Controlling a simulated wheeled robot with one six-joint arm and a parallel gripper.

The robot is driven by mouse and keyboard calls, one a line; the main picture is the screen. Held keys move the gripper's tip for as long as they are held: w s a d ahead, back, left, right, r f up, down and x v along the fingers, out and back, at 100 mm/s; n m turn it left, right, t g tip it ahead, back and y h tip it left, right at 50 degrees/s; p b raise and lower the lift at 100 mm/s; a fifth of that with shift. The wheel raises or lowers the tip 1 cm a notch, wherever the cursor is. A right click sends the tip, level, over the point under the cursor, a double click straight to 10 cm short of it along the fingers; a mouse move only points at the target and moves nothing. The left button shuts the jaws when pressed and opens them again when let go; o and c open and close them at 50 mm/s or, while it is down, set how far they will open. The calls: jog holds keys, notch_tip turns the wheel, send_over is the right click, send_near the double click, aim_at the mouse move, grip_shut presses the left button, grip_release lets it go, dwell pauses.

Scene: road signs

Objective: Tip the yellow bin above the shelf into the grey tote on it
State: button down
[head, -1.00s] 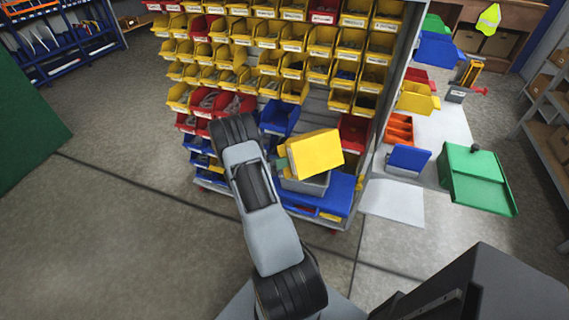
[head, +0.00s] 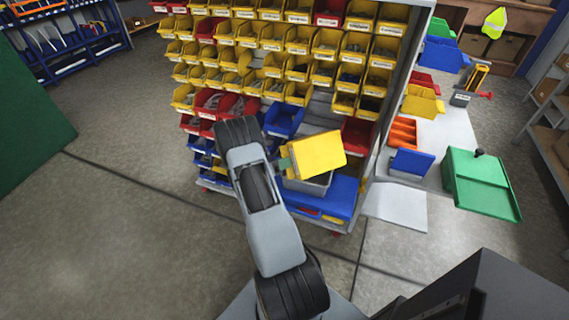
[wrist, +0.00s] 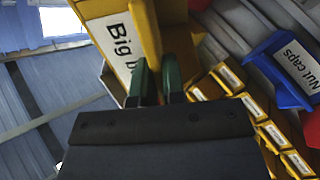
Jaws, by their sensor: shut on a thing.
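The yellow bin (head: 317,155) is held tilted over the grey tote, its broad yellow side facing the head camera. In the wrist view the bin (wrist: 152,35) shows a white label reading "Big b", partly cut off. My gripper (wrist: 160,72) has its green fingers shut on the bin's yellow edge. In the head view my gripper (head: 286,163) shows as a bit of green at the bin's left. The grey tote (head: 312,184) sits on the blue shelf (head: 340,195), directly below the bin. The bin hides most of the tote's opening, and the inside of both is hidden.
A rack of yellow and red bins (head: 300,65) rises behind. A blue bin (head: 283,119) is close behind the held bin, and a red bin (head: 357,135) is to its right. The floor at left is clear.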

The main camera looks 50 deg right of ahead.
notch_tip(320, 180, up, 2)
jog(key=shift+p, duration=0.7)
jog(key=shift+f+b, duration=0.9)
jog(key=shift+f, duration=0.2)
jog(key=shift+r, duration=0.1)
